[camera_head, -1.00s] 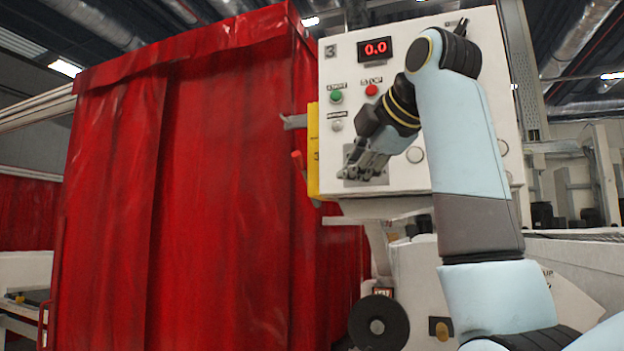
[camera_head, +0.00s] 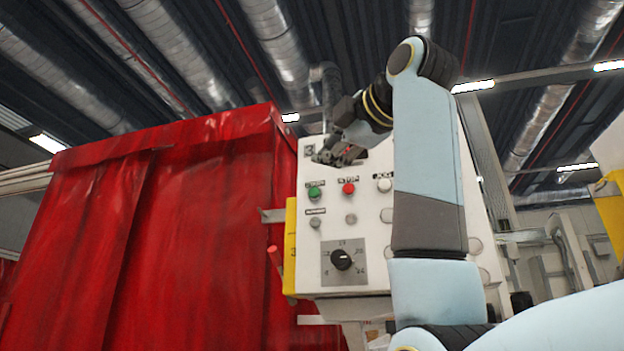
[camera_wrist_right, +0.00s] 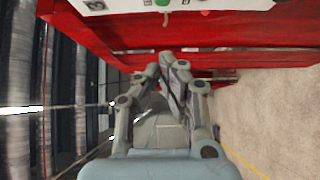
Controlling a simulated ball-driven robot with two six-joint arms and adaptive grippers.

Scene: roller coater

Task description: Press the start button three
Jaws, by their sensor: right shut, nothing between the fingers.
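The control panel (camera_head: 318,262) marked 3 stands to the right of the red curtain in the head view. Its green start button (camera_head: 314,193) sits at the upper left, beside the red stop button (camera_head: 348,188). My right gripper (camera_head: 328,157) is shut and empty. In the picture it lies just above the green button and covers the display; the gap in depth is hard to tell. In the right wrist view my closed fingers (camera_wrist_right: 172,72) point toward a red surface, with the green button (camera_wrist_right: 162,3) at the top edge. My left gripper is not in view.
A red curtain (camera_head: 160,235) fills the left of the head view. A black knob (camera_head: 341,260) and a white jog button (camera_head: 384,185) are on the panel. A yellow part (camera_head: 290,245) with a red-tipped lever edges the panel's left side.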

